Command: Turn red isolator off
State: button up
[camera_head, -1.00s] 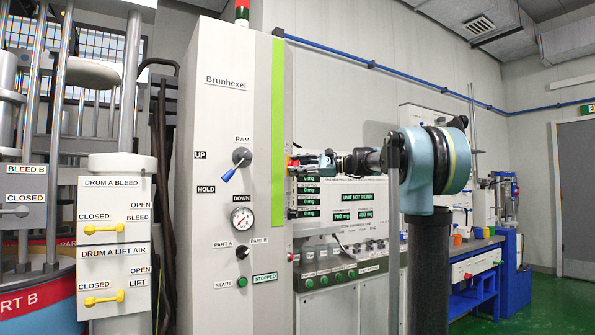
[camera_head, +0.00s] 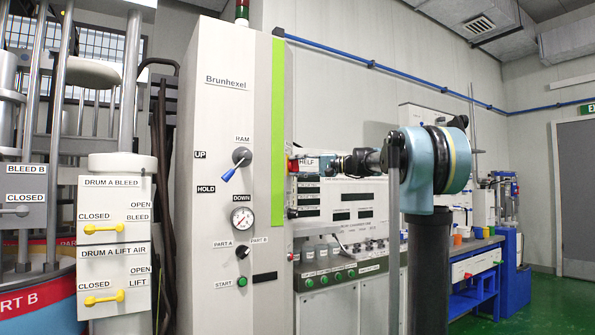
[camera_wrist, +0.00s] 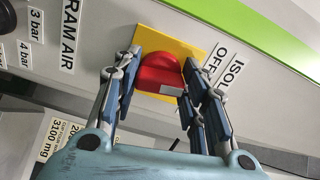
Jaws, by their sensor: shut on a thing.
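The red isolator (camera_wrist: 158,72) is a rounded red knob on a yellow square plate (camera_wrist: 182,38) in the wrist view. Labels reading "ISOL..." and "OFF" stand to the right of the plate, partly cut off. My gripper (camera_wrist: 165,88) has its two blue-grey fingers on either side of the knob and is shut on it. In the head view, the isolator (camera_head: 293,165) shows as a small red patch at the right side of the Brunhexel cabinet, and my gripper beside it is mostly too small to make out.
A panel with dark displays (camera_head: 345,214) stands behind my arm. Drum valves with yellow handles (camera_head: 103,228) are at the left.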

jog(key=n, duration=0.3)
jog(key=shift+s+f+n, duration=0.1)
jog(key=shift+f+n, duration=0.15)
jog(key=shift+n, duration=1.85)
jog(key=o, duration=1.1)
jog(key=shift+w, duration=0.2)
jog(key=shift+c, duration=0.2)
jog(key=s+d, duration=0.2)
jog(key=d, duration=0.9)
jog(key=shift+s+d, duration=0.15)
jog(key=shift+d, duration=0.25)
jog(key=shift+f, duration=0.1)
